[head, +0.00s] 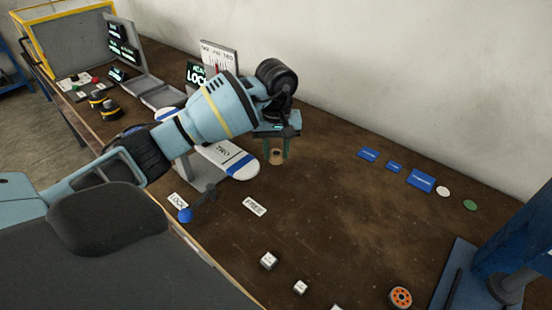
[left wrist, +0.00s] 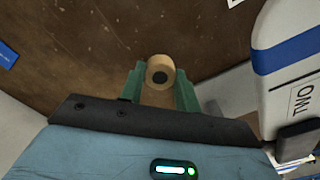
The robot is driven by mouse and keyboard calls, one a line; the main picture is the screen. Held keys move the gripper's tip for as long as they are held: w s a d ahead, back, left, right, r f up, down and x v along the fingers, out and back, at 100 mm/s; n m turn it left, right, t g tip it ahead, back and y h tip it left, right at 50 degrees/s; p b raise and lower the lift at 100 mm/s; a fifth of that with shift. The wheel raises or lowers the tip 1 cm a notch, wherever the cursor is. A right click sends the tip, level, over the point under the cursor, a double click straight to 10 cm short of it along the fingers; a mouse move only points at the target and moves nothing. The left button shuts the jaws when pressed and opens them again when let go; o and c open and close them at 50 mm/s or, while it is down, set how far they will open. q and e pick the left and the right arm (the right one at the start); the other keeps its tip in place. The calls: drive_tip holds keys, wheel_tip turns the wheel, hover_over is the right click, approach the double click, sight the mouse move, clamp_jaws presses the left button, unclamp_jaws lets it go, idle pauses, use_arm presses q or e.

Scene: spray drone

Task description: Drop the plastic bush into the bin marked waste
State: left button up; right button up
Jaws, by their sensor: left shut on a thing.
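The plastic bush is a small tan ring with a dark hole; it shows in the head view (head: 277,157) and in the left wrist view (left wrist: 160,69). My left gripper (head: 276,154) is shut on it, with a green finger on either side, also in the left wrist view (left wrist: 160,88). The gripper points down at the bench near the board marked TWO; I cannot tell whether the bush touches the bench top. I see no bin with a readable waste mark. My right gripper is not in view.
The board marked TWO (head: 229,160) lies close left of the gripper. LOCK (head: 178,201) and FREE (head: 255,206) labels lie nearer. Small white blocks (head: 268,260) and an orange disc (head: 401,297) lie in front. A blue fixture (head: 510,245) stands right.

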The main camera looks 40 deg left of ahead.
sight(276, 153)
use_arm(q)
drive_tip(key=shift+f, duration=1.75)
drive_tip(key=shift+f, duration=0.1)
drive_tip(key=shift+f, duration=0.15)
drive_tip(key=o, duration=0.9)
drive_tip(key=shift+o, duration=0.2)
wheel_tip(276, 153, up, 12)
drive_tip(key=shift+r, duration=0.25)
